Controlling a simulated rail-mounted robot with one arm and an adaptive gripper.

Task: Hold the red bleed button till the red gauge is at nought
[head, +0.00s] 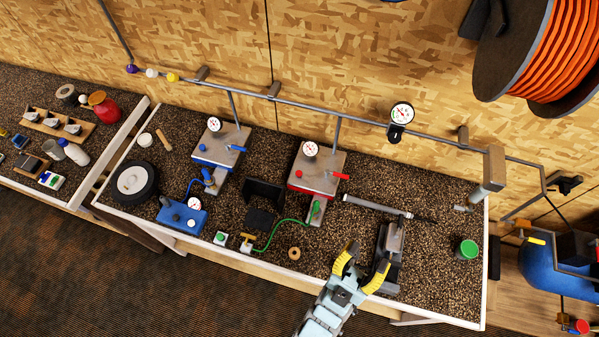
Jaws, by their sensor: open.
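The red station (318,183) stands right of the middle of the bench, with a metal top plate and a red base. Its white round gauge (310,149) is at the back of the plate; the needle reading is too small to tell. A small red button (299,173) is at the plate's front left. A red lever (340,176) sticks out to the right. My gripper (367,255) is open, with yellow-padded fingers apart, at the bench's front beside the dark vise (391,245). It is in front and to the right of the red button, clear of it. Nothing shows between the fingers.
A grey-and-dark shaft (375,204) lies behind the vise. A green hose (282,225) runs to the red station's front. A pipe with another gauge (402,113) runs along the wall.

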